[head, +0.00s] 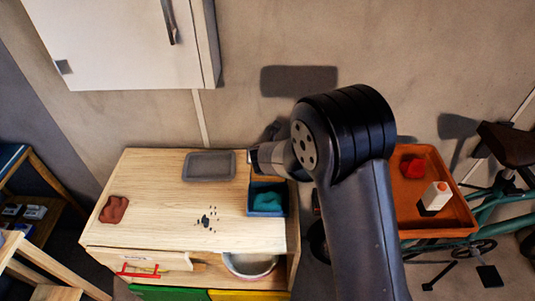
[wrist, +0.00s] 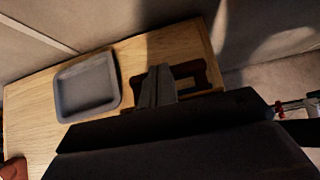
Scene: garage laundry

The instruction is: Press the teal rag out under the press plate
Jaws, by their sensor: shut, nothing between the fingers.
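The teal rag (head: 267,202) lies in a blue open-topped box (head: 267,213) at the right end of the wooden bench, in the head view. My gripper (head: 257,158) is above the bench's back right part, just behind the box; my arm hides some of that area. In the wrist view its fingers (wrist: 158,85) are together and empty. A dark brown frame-like thing (wrist: 190,75) shows behind and beside the fingers; I cannot tell whether it belongs to the press. I cannot make out the press plate clearly. The rag is not visible in the wrist view.
A grey tray (head: 210,165) sits at the bench's back, left of my gripper. A red-brown lump (head: 113,209) and dark crumbs (head: 207,219) lie on the bench. A bowl (head: 250,265) is below the top. An orange tray (head: 432,218) stands right of my arm. A white cabinet hangs above.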

